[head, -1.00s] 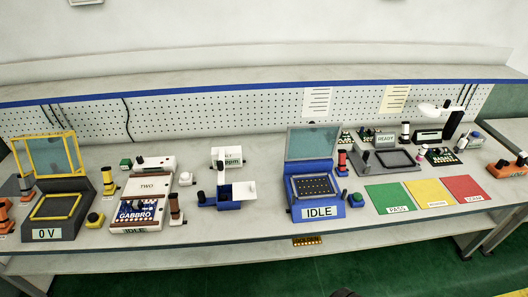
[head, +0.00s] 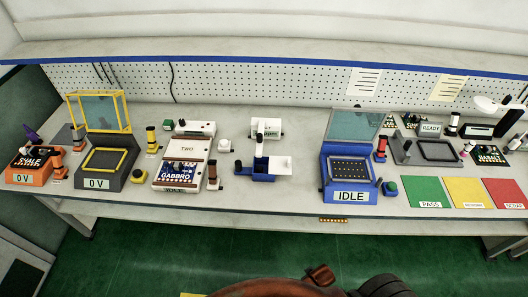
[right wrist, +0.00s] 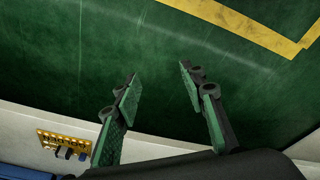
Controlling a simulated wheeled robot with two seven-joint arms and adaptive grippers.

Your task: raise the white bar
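A white fixture (head: 166,180) stands left of centre on the bench in the head view. It holds a blue board marked GABBRO, and a white strip marked TWO (head: 193,148) lies across it above the board. A white bar-like block (head: 194,129) sits at the fixture's back edge. I cannot tell for certain which of these white parts is the bar. My right gripper (right wrist: 160,78) is open and empty in the right wrist view, over the green floor and away from the fixture. My left gripper is not in view.
A yellow-framed 0 V station (head: 112,183) and an orange station (head: 28,178) stand left of the fixture. A small blue stand (head: 257,177) and blue IDLE machine (head: 347,197) stand right. The bench front has free room. A gold strip (right wrist: 62,140) lies on its front edge.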

